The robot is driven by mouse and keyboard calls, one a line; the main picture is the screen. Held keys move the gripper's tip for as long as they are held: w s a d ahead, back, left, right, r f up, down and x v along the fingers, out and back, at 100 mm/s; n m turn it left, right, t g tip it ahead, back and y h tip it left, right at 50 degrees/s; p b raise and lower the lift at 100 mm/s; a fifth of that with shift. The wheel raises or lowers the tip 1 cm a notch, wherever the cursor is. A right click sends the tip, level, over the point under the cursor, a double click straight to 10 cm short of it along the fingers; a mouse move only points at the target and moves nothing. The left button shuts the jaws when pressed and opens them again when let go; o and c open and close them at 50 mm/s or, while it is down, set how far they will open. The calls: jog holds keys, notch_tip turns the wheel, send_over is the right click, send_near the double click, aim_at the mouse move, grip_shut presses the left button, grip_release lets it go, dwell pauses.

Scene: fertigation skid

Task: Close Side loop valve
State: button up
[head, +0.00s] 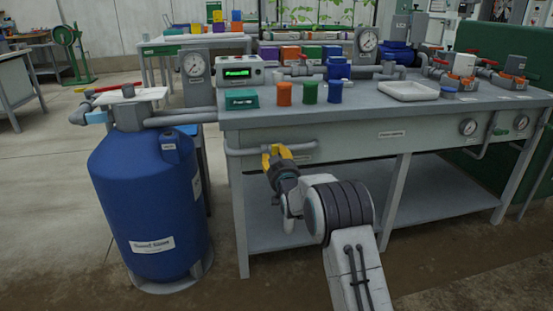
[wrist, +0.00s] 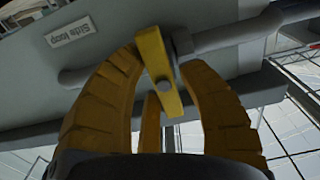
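The side loop valve is on a grey pipe (head: 245,152) under the front edge of the grey bench (head: 370,133). Its yellow lever (wrist: 155,70) lies across the pipe (wrist: 225,35) in the wrist view. A "Side loop" label (wrist: 72,30) is on the bench face beside it. My gripper (wrist: 162,62) has its yellow fingers spread, one on each side of the lever. The lever lies between them, with narrow gaps visible; contact is not clear. In the head view my gripper (head: 278,153) is at the pipe and hides most of the valve.
A blue tank (head: 150,205) stands left of the bench, with a red-handled valve (head: 107,88) at its top. The floor at front left is clear.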

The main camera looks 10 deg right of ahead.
jog(key=o, duration=0.3)
jog(key=shift+f, duration=0.15)
jog(key=shift+o, duration=0.2)
jog(key=s, duration=1.2)
dwell(0.3)
